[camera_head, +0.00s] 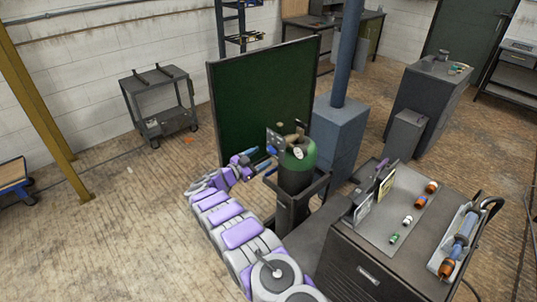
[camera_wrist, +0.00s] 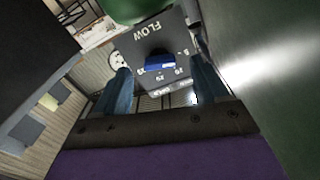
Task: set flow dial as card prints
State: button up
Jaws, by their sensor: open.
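The flow dial (camera_wrist: 160,62) is a blue knob on a dark panel (camera_wrist: 152,42) marked FLOW, with white numbers around it too small to read surely. The panel sits below the green cylinder top; the cylinder (camera_head: 298,158) stands in a dark cart in the head view. My gripper (camera_wrist: 163,88) is open, its blue fingers one on each side of the knob in the picture; I cannot tell whether they touch it. It also shows beside the cylinder (camera_head: 264,160). Two upright pale cards (camera_head: 386,184) (camera_head: 362,210) stand on the grey cabinet; their print is unreadable.
The grey cabinet (camera_head: 345,262) at right bears several small bottles and a tray (camera_head: 442,262). A dark green screen (camera_head: 262,95) stands close behind the cylinder, a blue post (camera_head: 345,125) to its right. A small trolley (camera_head: 158,105) stands at left. The left floor is open.

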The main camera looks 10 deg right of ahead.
aim_at(269, 151)
jog(key=x, duration=0.5)
jog(key=shift+s+d+f+b, duration=0.15)
jog(key=shift+s+d+b, duration=0.05)
jog(key=shift+d+b, duration=0.15)
jog(key=shift+w+d, duration=0.15)
jog(key=shift+w, duration=0.1)
jog(key=shift+w+a, duration=0.2)
jog(key=shift+a, duration=0.25)
jog(key=shift+d, duration=0.7)
jog(key=shift+c, duration=1.4)
jog(key=c, duration=0.3)
jog(key=shift+a, duration=0.3)
jog(key=c, duration=0.4)
